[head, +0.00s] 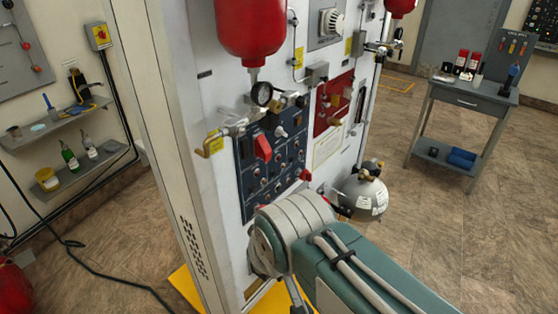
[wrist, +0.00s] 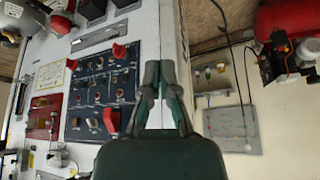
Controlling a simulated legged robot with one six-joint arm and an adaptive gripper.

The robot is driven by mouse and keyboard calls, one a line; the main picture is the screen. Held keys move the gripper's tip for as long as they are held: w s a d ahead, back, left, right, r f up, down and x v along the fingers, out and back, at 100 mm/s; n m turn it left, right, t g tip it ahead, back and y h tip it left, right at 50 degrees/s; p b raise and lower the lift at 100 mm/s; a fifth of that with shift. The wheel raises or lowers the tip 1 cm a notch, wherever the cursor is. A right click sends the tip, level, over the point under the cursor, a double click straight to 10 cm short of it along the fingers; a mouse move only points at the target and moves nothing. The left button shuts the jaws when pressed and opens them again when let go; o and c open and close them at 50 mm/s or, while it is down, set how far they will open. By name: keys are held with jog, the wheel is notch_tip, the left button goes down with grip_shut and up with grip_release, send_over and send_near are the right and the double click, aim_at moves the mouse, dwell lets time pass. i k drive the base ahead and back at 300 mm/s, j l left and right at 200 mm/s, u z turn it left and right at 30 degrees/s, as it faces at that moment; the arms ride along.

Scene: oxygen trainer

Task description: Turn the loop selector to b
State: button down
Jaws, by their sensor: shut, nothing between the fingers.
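A dark blue control panel (head: 272,150) is on the white cabinet's face, with a large red handle (head: 262,148), a red knob (head: 305,175) at its lower right corner and several small dark knobs. The labels are too small to read, so I cannot tell which control is the loop selector. In the wrist view, the panel (wrist: 86,92) appears turned over, with the red handle (wrist: 111,120) low and the red knob (wrist: 120,50) high. My gripper (wrist: 159,66) is shut and empty, right of the panel in that view and apart from it. In the head view my arm hides it.
A red panel (head: 333,103) is right of the blue one, with brass fittings around. A red tank (head: 249,30) hangs above. A grey round vessel (head: 364,198) is at lower right. A grey side table (head: 470,97) stands farther right. Wall shelves (head: 55,130) are at left.

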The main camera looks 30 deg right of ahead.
aim_at(279, 131)
jog(key=k+l+u, duration=0.2)
jog(key=l, duration=0.15)
jog(key=k+l+u, duration=0.2)
jog(key=l, duration=0.2)
jog(key=l+u, duration=0.15)
jog(key=l, duration=0.2)
jog(key=k, duration=0.05)
